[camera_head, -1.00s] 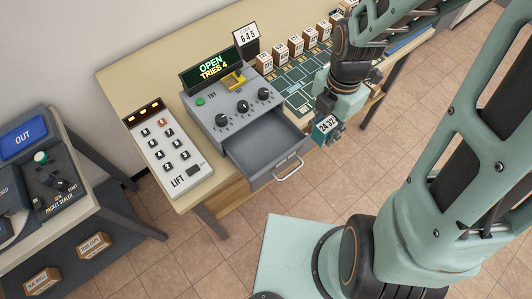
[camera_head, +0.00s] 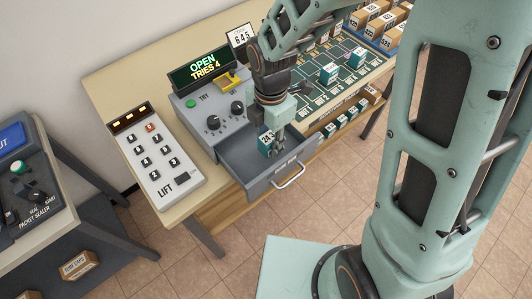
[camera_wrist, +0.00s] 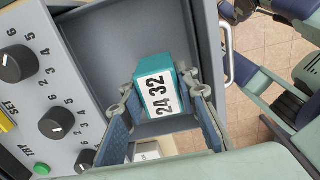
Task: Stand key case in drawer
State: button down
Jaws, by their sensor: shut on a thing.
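In the head view the teal case (camera_head: 266,143) and my gripper (camera_head: 272,140) are over the open grey drawer (camera_head: 245,175). The drawer's floor (camera_wrist: 110,45) shows around the case in the wrist view. I cannot tell whether the case touches the floor. The drawer's handle (camera_head: 289,177) faces the front.
The drawer unit's display (camera_head: 202,68) reads "OPEN TRIES 4", above dials and a green button. A lift keypad (camera_head: 156,155) stands to its left. A green board (camera_head: 335,75) with teal boxes lies right. A packet sealer (camera_head: 30,190) is far left.

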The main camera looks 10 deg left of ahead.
aim_at(266, 136)
jog(key=shift+a+f, duration=0.2)
jog(key=shift+f, duration=0.15)
jog(key=f+b, duration=0.3)
jog(key=shift+a+f, duration=0.15)
jog(key=shift+a, duration=0.1)
jog(key=shift+f, duration=0.1)
jog(key=shift+f+b, duration=0.15)
jog(key=shift+b, duration=0.2)
jog(key=c, duration=1.5)
grip_release()
notch_tip(266, 136, up, 12)
jog(key=shift+r+p, duration=0.25)
jog(key=shift+p, duration=0.4)
